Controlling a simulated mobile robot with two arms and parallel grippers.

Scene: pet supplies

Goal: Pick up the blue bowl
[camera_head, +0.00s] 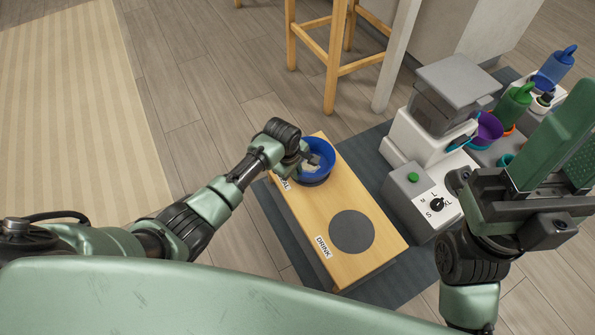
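The blue bowl (325,152) stands at the far end of a low wooden stand (372,199), with some pale content inside. My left gripper (304,158) reaches the bowl's left rim from the left and covers part of it. Its fingertips are small and partly hidden, so I cannot tell whether they are closed on the rim. My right gripper (568,150) is raised at the right edge of the view, away from the bowl. Its green fingers are apart, with nothing visible between them.
The stand has a dark round spot (351,231) beside a "DRINK" label. A grey and white dispenser (432,125) with a dial stands to the right. Coloured cups and bottles (515,100) are behind the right gripper. A wooden stool (333,60) stands behind the bowl.

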